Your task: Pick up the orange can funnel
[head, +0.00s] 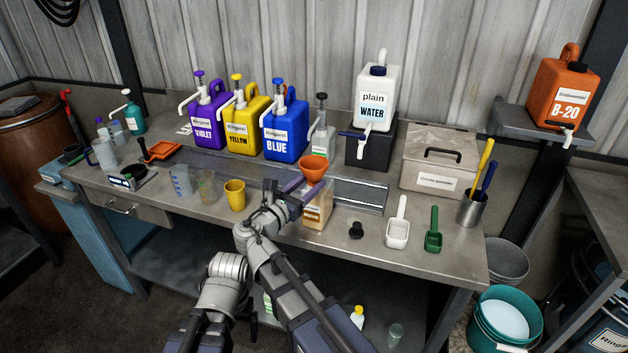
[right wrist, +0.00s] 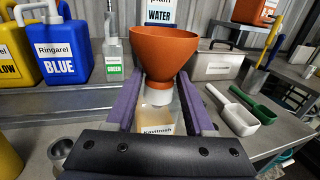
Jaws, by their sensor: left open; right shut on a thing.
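The orange funnel (head: 313,167) is upright above a beige-filled container (head: 317,214) at the front of the bench. It fills the middle of the right wrist view (right wrist: 165,50), with its wide mouth up and a whitish collar (right wrist: 158,93) below. My right gripper (head: 302,190) has its purple fingers on either side of the funnel's lower part, shut on it. The fingers also show in the right wrist view (right wrist: 158,105). I cannot tell whether the funnel still touches the container below. No left gripper fingers are visible in either view.
Behind stand violet (head: 208,118), yellow (head: 246,125) and blue (head: 286,130) jugs and a white water jug (head: 376,98). A yellow cup (head: 235,194) is left of the gripper. White (head: 397,229) and green (head: 433,236) scoops lie to the right, near a lidded box (head: 439,158).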

